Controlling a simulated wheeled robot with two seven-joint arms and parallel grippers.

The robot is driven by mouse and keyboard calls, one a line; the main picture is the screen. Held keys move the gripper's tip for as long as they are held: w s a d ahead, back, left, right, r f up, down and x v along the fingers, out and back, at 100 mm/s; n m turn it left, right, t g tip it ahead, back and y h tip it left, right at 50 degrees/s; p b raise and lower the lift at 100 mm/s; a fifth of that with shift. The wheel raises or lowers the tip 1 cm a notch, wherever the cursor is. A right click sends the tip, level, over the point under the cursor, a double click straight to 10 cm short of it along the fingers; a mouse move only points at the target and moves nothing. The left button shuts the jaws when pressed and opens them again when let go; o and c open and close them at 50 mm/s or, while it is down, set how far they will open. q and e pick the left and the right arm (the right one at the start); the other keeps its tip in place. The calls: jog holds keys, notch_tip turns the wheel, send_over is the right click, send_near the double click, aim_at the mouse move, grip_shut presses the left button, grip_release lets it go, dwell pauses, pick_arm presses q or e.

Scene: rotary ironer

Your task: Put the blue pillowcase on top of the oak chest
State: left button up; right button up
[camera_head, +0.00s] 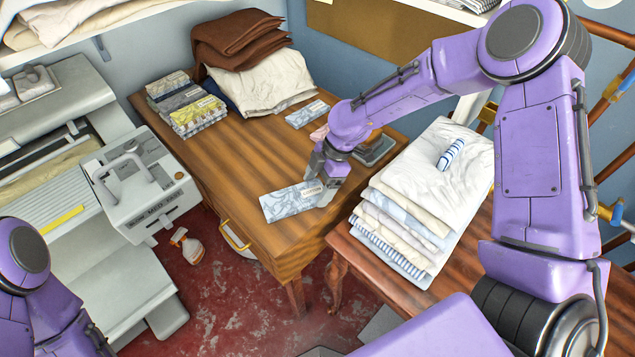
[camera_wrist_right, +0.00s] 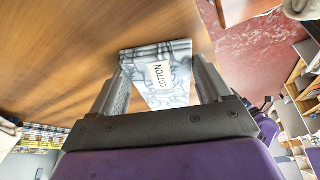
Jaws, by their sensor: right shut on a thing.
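The blue pillowcase (camera_head: 284,203) is a flat, folded, light blue and white patterned piece with a white label. My right gripper (camera_head: 323,188) is shut on its right end, over the near right part of the oak chest (camera_head: 228,186). In the right wrist view the pillowcase (camera_wrist_right: 160,62) lies between the two fingers, its label reading COTTON, with the wood top (camera_wrist_right: 60,70) beyond it. I cannot tell whether it touches the top or hangs just above. My left arm shows at the lower left of the head view, but its gripper is out of frame.
On the chest are a stack of patterned folded cloths (camera_head: 187,104), brown cloths (camera_head: 240,38), cream cloth (camera_head: 262,85) and another blue patterned piece (camera_head: 307,113). A side table bears a linen stack (camera_head: 425,190). The ironer (camera_head: 140,185) stands left. The chest's middle is clear.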

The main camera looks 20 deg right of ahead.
jog(key=o, duration=1)
jog(key=shift+s, duration=0.1)
jog(key=v, duration=1.2)
jog(key=shift+b, duration=0.4)
jog(key=shift+r, duration=0.15)
